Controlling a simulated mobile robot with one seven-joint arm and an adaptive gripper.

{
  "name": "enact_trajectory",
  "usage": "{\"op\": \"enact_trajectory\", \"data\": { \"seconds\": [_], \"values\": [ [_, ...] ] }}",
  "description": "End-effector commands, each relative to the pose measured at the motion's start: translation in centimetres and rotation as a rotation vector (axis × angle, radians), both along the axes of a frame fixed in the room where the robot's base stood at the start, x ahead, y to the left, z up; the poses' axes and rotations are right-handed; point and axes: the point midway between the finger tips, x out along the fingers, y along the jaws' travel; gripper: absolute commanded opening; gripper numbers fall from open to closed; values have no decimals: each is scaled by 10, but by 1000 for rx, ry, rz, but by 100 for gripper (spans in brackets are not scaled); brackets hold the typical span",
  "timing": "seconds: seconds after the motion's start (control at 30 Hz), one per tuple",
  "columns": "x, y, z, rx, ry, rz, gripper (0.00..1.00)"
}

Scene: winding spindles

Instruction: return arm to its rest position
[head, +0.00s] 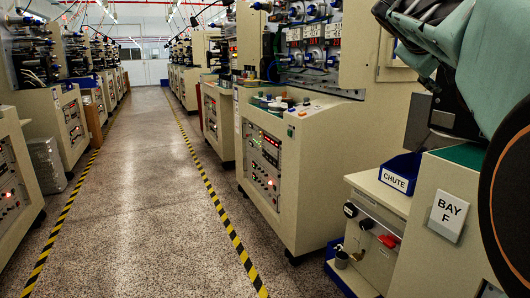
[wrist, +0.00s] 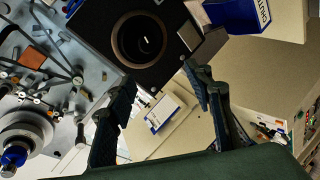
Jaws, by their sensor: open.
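My gripper (wrist: 158,76) is open in the wrist view, its two dark fingers spread apart with nothing between them. A white card with a blue edge (wrist: 163,112) shows in the gap beyond the fingers, apart from them. A black block with a round dark opening (wrist: 115,40) lies beyond the fingertips. In the head view my arm (head: 440,30) fills the upper right, above the machine marked BAY F (head: 449,215). My fingers cannot be made out clearly there.
A blue bin labelled CHUTE (head: 400,178) stands beside the BAY F machine and shows in the wrist view (wrist: 238,14). A grey machine plate with a blue-tipped spindle (wrist: 15,157) is at the wrist view's left. The aisle floor (head: 140,190) between striped lines is clear.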

Motion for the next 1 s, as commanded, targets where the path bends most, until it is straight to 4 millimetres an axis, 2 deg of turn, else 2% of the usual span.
{"op": "enact_trajectory", "data": {
  "seconds": [0.03,0.33,0.37,0.4,0.47,0.67,0.77,0.87,1.0],
  "values": [
    [-1,3,14,46,-36,24,47],
    [-3,15,65,269,-230,156,47],
    [-2,22,61,277,-234,175,47],
    [-2,34,54,267,-225,200,47],
    [-9,34,32,314,-207,197,47],
    [-31,59,-44,485,-146,214,47],
    [-50,83,-88,581,-107,226,47],
    [-77,113,-139,682,-55,234,47],
    [-124,162,-212,809,24,233,47]
  ]
}}
